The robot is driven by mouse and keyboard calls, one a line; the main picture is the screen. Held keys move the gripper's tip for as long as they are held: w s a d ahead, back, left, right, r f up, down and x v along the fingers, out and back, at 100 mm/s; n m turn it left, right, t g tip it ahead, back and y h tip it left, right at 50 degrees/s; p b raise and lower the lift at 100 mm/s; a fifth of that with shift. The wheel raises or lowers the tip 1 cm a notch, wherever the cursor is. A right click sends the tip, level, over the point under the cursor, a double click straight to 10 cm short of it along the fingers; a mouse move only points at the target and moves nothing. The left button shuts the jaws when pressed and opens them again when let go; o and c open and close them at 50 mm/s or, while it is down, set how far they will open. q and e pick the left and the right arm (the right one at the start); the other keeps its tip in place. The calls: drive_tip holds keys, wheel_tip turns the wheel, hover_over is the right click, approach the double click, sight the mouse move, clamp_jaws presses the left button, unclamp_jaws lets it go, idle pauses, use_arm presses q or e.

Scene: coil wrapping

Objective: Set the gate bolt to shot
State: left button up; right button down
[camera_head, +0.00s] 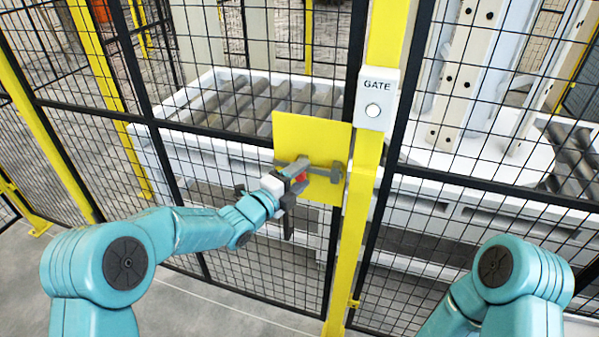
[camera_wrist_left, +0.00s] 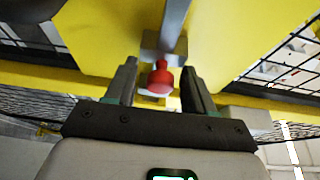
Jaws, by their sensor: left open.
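The gate bolt is a grey bar (camera_head: 322,171) on a yellow plate (camera_head: 315,130) fixed to the black mesh gate. It runs toward a grey bracket (camera_head: 338,173) at the plate's right edge, beside the yellow post. I cannot tell how far its end reaches in. A red knob (camera_head: 301,177) stands out from the bolt. My left gripper (camera_head: 294,182) is at the knob, partly covering it. In the left wrist view the red knob (camera_wrist_left: 159,78) lies between the two open fingers, with space on both sides. My right gripper is out of view.
A white box marked GATE (camera_head: 374,98) with a round button is on the yellow post (camera_head: 385,40) above the bolt. Mesh fence panels extend to both sides. A roller conveyor (camera_head: 250,100) stands behind the mesh. The floor in front is clear.

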sight(328, 174)
use_arm(q)
drive_tip(key=shift+d, duration=0.15)
clamp_jaws()
drive_tip(key=d+b, duration=0.2)
drive_tip(key=s+d+b, duration=0.1)
drive_tip(key=d+b, duration=0.1)
drive_tip(key=shift+s+f+b, duration=0.15)
drive_tip(key=shift+s+b, duration=0.05)
drive_tip(key=shift+b, duration=0.2)
drive_tip(key=shift+s+d, duration=0.1)
drive_tip(key=shift+d, duration=0.2)
drive_tip(key=shift+a+r, duration=0.1)
drive_tip(key=shift+r, duration=0.15)
unclamp_jaws()
drive_tip(key=shift+d, duration=0.2)
drive_tip(key=shift+a, duration=0.15)
